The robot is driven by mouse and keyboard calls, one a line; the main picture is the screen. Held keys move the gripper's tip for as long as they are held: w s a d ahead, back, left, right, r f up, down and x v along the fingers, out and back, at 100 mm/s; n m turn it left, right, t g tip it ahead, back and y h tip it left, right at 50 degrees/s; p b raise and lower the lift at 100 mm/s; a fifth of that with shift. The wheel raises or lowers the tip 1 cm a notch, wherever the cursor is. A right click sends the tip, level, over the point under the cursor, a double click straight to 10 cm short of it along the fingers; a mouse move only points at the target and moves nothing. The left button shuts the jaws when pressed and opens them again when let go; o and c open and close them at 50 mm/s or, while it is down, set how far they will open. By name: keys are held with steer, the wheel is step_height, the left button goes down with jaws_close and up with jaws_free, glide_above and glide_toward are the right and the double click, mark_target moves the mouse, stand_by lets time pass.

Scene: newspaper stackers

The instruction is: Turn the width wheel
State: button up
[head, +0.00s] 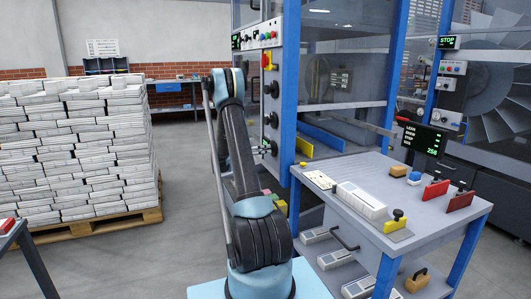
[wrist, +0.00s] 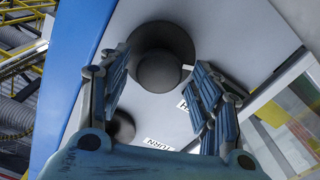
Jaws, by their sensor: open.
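In the wrist view a dark round wheel (wrist: 162,38) with a knob-like hub sits on a pale panel. A partly hidden label beside it seems to end in "H", but I cannot read the whole word. My gripper (wrist: 158,72) is open, its two blue ribbed fingers on either side of the hub. I cannot tell whether they touch it. A second dark wheel (wrist: 123,125) shows lower left, partly behind the left finger. In the head view several black wheels (head: 272,120) run down the front of the blue-framed machine; my gripper is hidden behind my arm.
A grey table (head: 440,185) with a white box (head: 361,200) and small tools stands right of my arm. A control panel (head: 262,37) with buttons is above the wheels. Newspaper stacks (head: 80,145) stand on a pallet at left. The floor between is clear.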

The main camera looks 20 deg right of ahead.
steer(key=a, duration=1)
steer(key=shift+s+a, duration=0.1)
steer(key=shift+s, duration=0.05)
steer(key=s+a+r+n+y, duration=0.1)
steer(key=s+r+n+y, duration=0.35)
steer(key=s, duration=0.65)
steer(key=s+r+n+y, duration=0.3)
steer(key=s+r+y, duration=0.15)
steer(key=s, duration=0.75)
steer(key=s+a+f+n+y, duration=0.2)
steer(key=s+a, duration=0.3)
steer(key=s, duration=0.4)
steer(key=s+a+f+n+t+y, duration=0.1)
steer(key=s+a+f+y, duration=0.3)
steer(key=s, duration=0.6)
steer(key=s+a+f+n+y, duration=0.3)
steer(key=s+a+f, duration=0.2)
steer(key=s, duration=0.5)
steer(key=shift+s+a+t, duration=0.25)
steer(key=shift+a+t, duration=0.05)
steer(key=shift+a, duration=0.3)
